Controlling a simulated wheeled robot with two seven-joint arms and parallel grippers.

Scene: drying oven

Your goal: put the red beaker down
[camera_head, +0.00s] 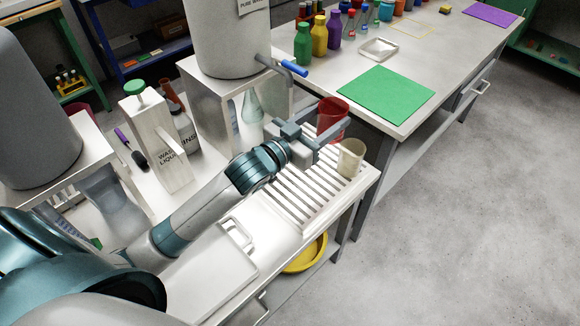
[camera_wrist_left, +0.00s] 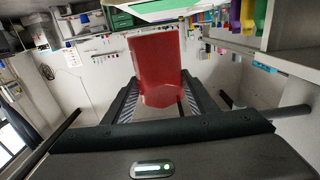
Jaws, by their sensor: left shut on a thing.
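The red beaker (camera_head: 329,121) is between the fingers of my left gripper (camera_head: 332,118), which is shut on it, over the far end of the white slatted rack (camera_head: 286,203). In the left wrist view the translucent red beaker (camera_wrist_left: 156,62) stands between the two dark fingers of the left gripper (camera_wrist_left: 160,103). Whether its base touches the slats is hidden behind the gripper in the head view. A cream beaker (camera_head: 351,158) stands on the rack just right of the gripper. My right gripper is not in view.
A large grey tank (camera_head: 228,38) with a blue-handled tap (camera_head: 293,67) stands on a white stand behind the gripper. A green mat (camera_head: 385,95) lies on the adjoining table. The rack's near slats are clear. A yellow basin (camera_head: 307,257) sits below.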

